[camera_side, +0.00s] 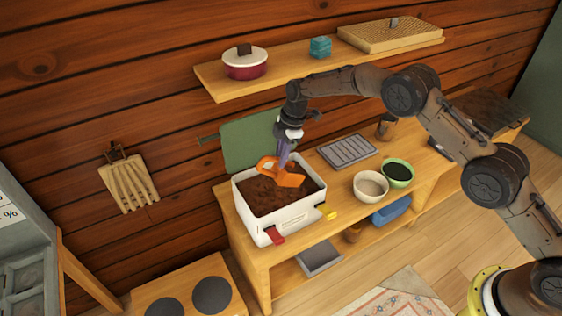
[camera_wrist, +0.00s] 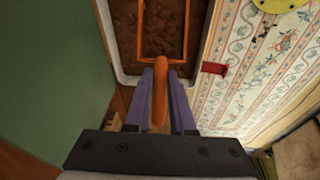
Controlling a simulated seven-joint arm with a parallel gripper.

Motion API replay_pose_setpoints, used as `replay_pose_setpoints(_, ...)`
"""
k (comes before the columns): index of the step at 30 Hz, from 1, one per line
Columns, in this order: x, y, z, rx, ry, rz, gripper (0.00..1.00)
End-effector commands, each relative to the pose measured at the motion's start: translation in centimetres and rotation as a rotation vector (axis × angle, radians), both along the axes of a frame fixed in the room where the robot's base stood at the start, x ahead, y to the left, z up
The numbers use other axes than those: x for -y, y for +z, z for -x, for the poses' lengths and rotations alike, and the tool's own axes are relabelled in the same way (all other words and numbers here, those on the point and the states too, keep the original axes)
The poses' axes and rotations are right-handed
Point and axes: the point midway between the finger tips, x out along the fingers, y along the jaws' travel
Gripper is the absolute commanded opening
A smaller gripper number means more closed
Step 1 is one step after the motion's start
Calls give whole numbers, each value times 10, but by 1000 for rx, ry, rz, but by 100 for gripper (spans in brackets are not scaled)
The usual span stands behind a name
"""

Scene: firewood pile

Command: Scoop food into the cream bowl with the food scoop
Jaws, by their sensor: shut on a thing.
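The orange food scoop (camera_side: 287,178) is over the brown food (camera_side: 250,195) in a white bin (camera_side: 265,231) at the left end of the wooden counter. My gripper (camera_side: 283,158) is shut on the scoop's handle. In the wrist view the purple fingers of my gripper (camera_wrist: 160,103) close around the orange handle, and the scoop's frame (camera_wrist: 184,50) lies against the brown food. I cannot tell how deep its edge sits. The cream bowl (camera_side: 371,198) stands to the right of the bin on the counter, and its inside looks pale.
A green bowl (camera_side: 398,181) with dark contents stands right beside the cream bowl. A grey ridged tray (camera_side: 347,151) lies behind them. A shelf (camera_side: 300,72) with a pot (camera_side: 245,65) hangs above.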

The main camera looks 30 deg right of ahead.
Motion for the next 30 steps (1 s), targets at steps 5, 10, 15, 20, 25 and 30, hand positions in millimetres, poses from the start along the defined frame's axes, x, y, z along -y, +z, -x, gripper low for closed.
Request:
replay_pose_setpoints(5, 0, 15, -1, 3, 0, -1, 0)
replay_pose_setpoints(10, 0, 27, -1, 3, -1, -1, 0)
replay_pose_setpoints(15, 0, 39, -1, 3, -1, -1, 0)
replay_pose_setpoints(20, 0, 45, 0, 1, -1, -1, 0)
replay_pose_setpoints(25, 0, 47, 0, 1, -1, 0, 0)
replay_pose_setpoints(30, 0, 47, 0, 1, 0, -1, 0)
